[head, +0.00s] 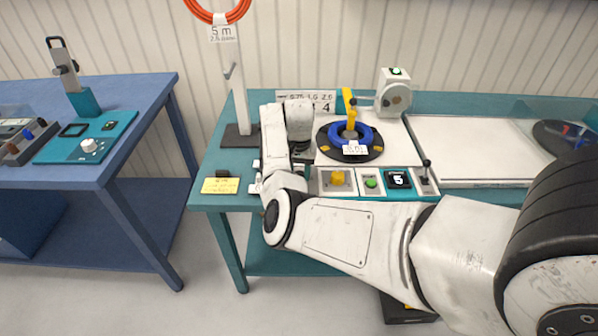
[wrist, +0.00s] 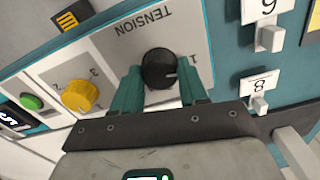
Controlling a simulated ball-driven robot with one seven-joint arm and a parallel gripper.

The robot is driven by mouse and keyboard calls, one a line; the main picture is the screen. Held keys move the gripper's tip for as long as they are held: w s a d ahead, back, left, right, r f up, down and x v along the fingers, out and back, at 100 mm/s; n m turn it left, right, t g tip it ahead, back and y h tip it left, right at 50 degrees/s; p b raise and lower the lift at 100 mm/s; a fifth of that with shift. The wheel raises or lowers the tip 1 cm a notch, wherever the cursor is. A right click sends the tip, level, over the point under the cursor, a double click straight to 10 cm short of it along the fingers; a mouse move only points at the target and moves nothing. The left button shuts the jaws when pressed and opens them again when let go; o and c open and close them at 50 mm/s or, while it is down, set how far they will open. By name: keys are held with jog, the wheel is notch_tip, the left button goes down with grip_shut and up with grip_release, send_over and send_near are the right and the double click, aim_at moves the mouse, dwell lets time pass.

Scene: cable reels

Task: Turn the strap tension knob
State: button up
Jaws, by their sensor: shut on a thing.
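The strap tension knob (wrist: 158,68) is a black round knob with a pale pointer mark on a light panel (wrist: 190,28) labelled TENSION, seen upside down in the wrist view. My gripper (wrist: 160,88) has its two teal fingers on either side of the knob, shut on it. The pointer mark faces right, close to a printed 1. In the head view my arm hides the knob and my gripper's fingers.
A yellow knob (wrist: 80,97) and a green button (wrist: 31,102) sit left of the knob. White numbered levers (wrist: 270,38) stand close on the right. A blue cable coil (head: 367,134) lies on a dark turntable behind the panel. A lever (head: 426,167) stands at the panel's right.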

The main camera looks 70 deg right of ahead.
jog(key=shift+c, duration=1.3)
jog(key=shift+m, duration=0.3)
jog(key=m, duration=0.3)
jog(key=shift+m, duration=2)
jog(key=o, duration=1.1)
jog(key=shift+c, duration=0.2)
jog(key=shift+r, duration=0.15)
